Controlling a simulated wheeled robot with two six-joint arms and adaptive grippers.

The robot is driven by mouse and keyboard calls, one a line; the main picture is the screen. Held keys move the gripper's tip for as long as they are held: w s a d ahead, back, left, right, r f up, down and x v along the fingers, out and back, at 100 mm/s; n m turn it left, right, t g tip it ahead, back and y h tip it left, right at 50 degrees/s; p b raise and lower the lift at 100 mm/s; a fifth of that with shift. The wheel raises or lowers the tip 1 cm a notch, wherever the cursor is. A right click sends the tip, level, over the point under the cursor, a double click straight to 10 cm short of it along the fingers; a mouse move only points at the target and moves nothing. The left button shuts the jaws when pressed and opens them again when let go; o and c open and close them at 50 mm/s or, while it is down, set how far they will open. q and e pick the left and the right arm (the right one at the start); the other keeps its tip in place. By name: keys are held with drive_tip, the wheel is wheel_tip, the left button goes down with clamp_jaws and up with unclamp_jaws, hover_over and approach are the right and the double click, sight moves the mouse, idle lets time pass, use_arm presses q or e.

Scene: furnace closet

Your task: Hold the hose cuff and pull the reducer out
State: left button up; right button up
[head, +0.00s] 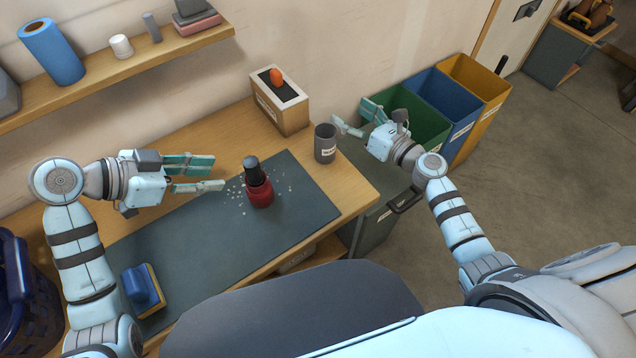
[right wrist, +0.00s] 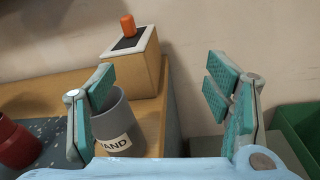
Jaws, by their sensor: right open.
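The red hose cuff (head: 260,193) stands on the dark mat, with a dark grey piece, which looks like the reducer (head: 256,171), seated in its top and leaning slightly. Pale crumbs lie around it. Part of the red cuff shows at the left edge of the right wrist view (right wrist: 17,145). My left gripper (head: 218,173) is open and empty, left of the cuff, its fingers pointing toward it and apart from it. My right gripper (head: 352,112) is open and empty near the grey cup (head: 325,145), beyond the table's right end. The cup also shows in the right wrist view (right wrist: 118,112), partly behind one finger.
A box with an orange knob (head: 281,100) stands behind the cup. A blue-handled brush (head: 142,286) lies on the mat's near left corner. The mat (head: 210,250) is otherwise clear. Green, blue and yellow bins (head: 480,95) stand right of the table. A shelf (head: 130,70) overhangs the left.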

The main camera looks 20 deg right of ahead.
drive_tip(key=s+a+r+n+g+y, duration=0.2)
drive_tip(key=s+a+r+n+y, duration=0.35)
drive_tip(key=a, duration=0.25)
drive_tip(key=s+a+r+n+g+y, duration=0.2)
drive_tip(key=s+a+r+n+y, duration=0.2)
drive_tip(key=s+a+r, duration=0.3)
drive_tip(key=g+h, duration=0.4)
drive_tip(key=g, duration=0.2)
approach(259, 190)
drive_tip(key=shift+n, duration=0.35)
drive_tip(key=d+f, duration=0.1)
drive_tip(key=w+d+f, duration=0.1)
drive_tip(key=d, duration=0.1)
drive_tip(key=shift+d+f, duration=0.1)
drive_tip(key=shift+f, duration=0.3)
drive_tip(key=x, duration=1.4)
